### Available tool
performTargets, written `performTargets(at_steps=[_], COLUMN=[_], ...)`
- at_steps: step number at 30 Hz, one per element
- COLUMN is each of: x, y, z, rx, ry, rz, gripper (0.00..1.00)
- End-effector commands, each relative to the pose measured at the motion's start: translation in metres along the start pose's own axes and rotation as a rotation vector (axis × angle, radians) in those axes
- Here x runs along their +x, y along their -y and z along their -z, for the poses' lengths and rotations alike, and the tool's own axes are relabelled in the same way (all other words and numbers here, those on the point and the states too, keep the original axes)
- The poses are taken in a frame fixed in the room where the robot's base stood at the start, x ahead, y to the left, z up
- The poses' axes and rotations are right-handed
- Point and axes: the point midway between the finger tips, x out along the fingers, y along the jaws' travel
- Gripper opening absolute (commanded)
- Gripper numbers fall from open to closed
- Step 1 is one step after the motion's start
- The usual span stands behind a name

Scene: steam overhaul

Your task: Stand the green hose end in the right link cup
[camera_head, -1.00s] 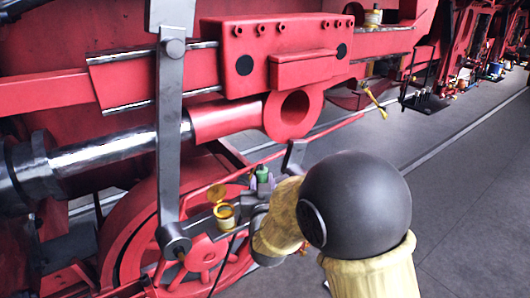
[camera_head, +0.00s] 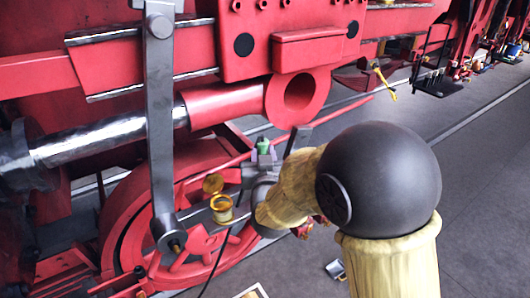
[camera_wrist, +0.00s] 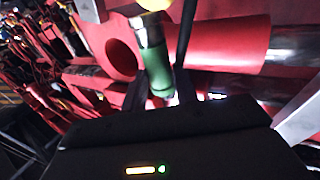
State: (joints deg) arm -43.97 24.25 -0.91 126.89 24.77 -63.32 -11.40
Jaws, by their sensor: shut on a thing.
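The green hose end (camera_wrist: 157,70) is between the two dark fingers of my gripper (camera_wrist: 160,92) in the wrist view, with a metal collar and a yellow part at its far end. In the head view the green hose end (camera_head: 263,146) shows small and upright at my gripper (camera_head: 262,160). A brass-yellow cup (camera_head: 221,208) with its round lid (camera_head: 213,184) raised sits on the link, left of and below my gripper. The hose end is apart from this cup. My forearm and wrist partly hide the gripper, and the cup's inside is hard to see.
A grey vertical lever (camera_head: 160,120) stands left of the cup. A red ring-ended rod (camera_head: 297,95) and red block (camera_head: 245,45) are above my gripper. A red spoked wheel (camera_head: 125,235) is behind the cup. Open grey floor (camera_head: 480,210) lies to the right.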

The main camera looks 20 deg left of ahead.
Motion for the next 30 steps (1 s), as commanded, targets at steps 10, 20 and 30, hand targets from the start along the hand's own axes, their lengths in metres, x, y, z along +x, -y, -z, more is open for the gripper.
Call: performTargets(at_steps=[10, 20, 30], x=[0.001, 0.001, 0.001], y=[-0.006, -0.005, -0.005], z=[-0.033, -0.043, -0.043], rx=[-0.001, 0.0, 0.0], ry=[0.001, -0.001, 0.0], rz=[-0.01, -0.008, -0.008], gripper=[0.0, 0.0, 0.0])
